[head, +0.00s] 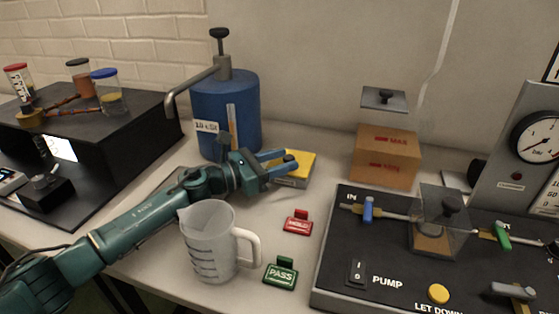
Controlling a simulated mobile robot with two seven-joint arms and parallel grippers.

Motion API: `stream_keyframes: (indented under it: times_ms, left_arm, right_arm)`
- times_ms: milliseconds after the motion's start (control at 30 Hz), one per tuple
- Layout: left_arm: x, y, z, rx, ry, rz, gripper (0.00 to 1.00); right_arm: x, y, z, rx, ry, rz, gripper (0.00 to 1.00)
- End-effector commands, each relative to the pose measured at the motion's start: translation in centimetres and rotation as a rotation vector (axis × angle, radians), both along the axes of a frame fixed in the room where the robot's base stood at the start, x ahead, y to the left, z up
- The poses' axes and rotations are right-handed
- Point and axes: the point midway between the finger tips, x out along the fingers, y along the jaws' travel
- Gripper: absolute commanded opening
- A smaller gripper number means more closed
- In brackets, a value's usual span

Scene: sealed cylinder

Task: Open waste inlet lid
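No part in view is labelled as the waste inlet, so I cannot tell for certain which lid it is. A clear box (440,222) with a black knob stands on the black pump panel (333,262), over a brown block. A dark flat lid with a small knob (384,98) shows above the amber tank (386,155) marked MAX. My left gripper (286,161) reaches in from the left, in front of the yellow box (299,176). Its two blue fingers are apart, with nothing clearly held. It is well left of both lids. My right gripper is not in view.
A measuring jug (208,245) stands close beside my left forearm. A blue cylinder (225,110) with a pipe stands behind the gripper. Red HOLD (298,222) and green PASS (281,274) tags lie between jug and panel. Jars stand on a black bench (125,130) at left.

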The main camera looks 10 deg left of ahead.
Motion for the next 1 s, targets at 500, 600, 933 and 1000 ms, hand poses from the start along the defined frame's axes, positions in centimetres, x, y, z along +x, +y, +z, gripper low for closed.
stream_keyframes:
  times_ms: [500, 600, 933, 1000]
  left_arm:
    - [-0.03, 0.04, -0.02, 0.0, 0.0, 0.0, 0.0]
    - [-0.03, 0.04, -0.02, 0.0, 0.0, 0.0, 0.0]
    - [0.04, 0.03, 0.22, 0.001, -0.002, 0.0, 0.0]
    - [0.09, 0.02, 0.34, 0.001, -0.002, 0.0, 0.0]
  right_arm:
    - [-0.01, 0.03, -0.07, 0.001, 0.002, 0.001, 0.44]
    - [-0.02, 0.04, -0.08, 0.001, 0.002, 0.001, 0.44]
    - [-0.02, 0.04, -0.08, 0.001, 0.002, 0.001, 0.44]
    - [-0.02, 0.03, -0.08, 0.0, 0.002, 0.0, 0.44]
